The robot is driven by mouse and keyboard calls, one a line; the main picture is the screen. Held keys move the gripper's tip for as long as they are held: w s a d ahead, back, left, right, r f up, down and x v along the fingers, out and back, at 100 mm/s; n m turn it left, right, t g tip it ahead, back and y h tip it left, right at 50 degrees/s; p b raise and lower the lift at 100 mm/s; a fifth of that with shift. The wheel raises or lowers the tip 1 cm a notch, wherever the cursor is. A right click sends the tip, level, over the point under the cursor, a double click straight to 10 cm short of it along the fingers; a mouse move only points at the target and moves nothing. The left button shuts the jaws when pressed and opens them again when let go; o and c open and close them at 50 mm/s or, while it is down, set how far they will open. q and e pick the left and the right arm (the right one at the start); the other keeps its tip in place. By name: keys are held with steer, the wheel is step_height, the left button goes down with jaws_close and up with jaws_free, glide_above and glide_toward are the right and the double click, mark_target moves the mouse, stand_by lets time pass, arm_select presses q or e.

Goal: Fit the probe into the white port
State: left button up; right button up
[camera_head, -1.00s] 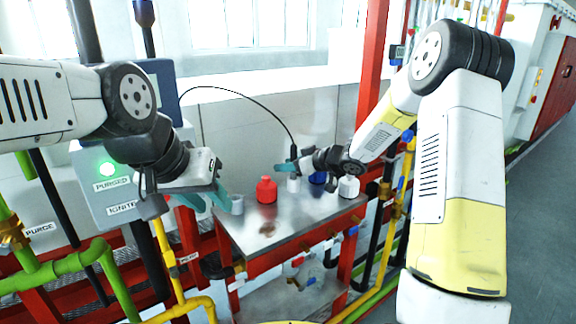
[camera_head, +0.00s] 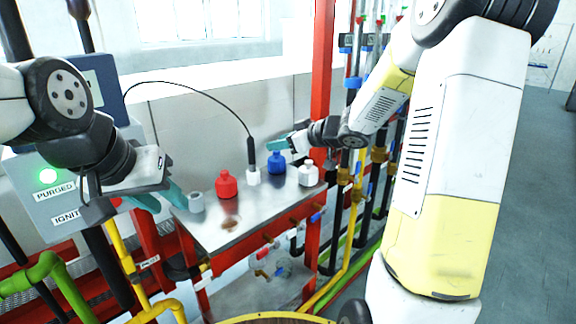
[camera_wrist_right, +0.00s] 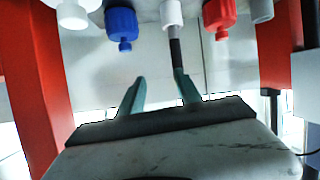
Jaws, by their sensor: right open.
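The black probe (camera_head: 251,151), with a thin black cable from its top, stands upright over the white port (camera_head: 253,177) on the metal table. Its lower end meets the port's top; how deep it sits is hidden. My right gripper (camera_head: 272,143), with teal fingers, is open and just right of the probe, apparently apart from it. In the right wrist view, the probe (camera_wrist_right: 175,52) runs from the white port (camera_wrist_right: 171,13) towards the right-hand finger of my open gripper (camera_wrist_right: 160,80). My left gripper (camera_head: 174,199) is open and empty by the table's left edge.
On the table (camera_head: 240,222) stand a grey port (camera_head: 196,202), a red bottle-like piece (camera_head: 226,185), a blue one (camera_head: 276,163) and a white one (camera_head: 308,174). A red post (camera_head: 322,80) and pipes rise at the right. A control box (camera_head: 50,195) stands left.

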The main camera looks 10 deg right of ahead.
steer(key=s+d+r+m+t+h, duration=0.2)
steer(key=d+r+m+h, duration=0.1)
steer(key=d+r+h, duration=0.3)
steer(key=s+d+r+m+h, duration=0.2)
steer(key=s+d+m+h, duration=0.15)
steer(key=s, duration=0.55)
steer(key=s+a+f+m+g+y, duration=0.1)
steer(key=s+a+f+g, duration=0.1)
steer(key=s, duration=0.8)
steer(key=s+a+f+m+g+y, duration=0.1)
steer(key=s+g, duration=0.3)
steer(key=s, duration=0.6)
steer(key=shift+a+f+y, duration=0.45)
steer(key=shift+a+f, duration=0.05)
steer(key=shift+a, duration=0.3)
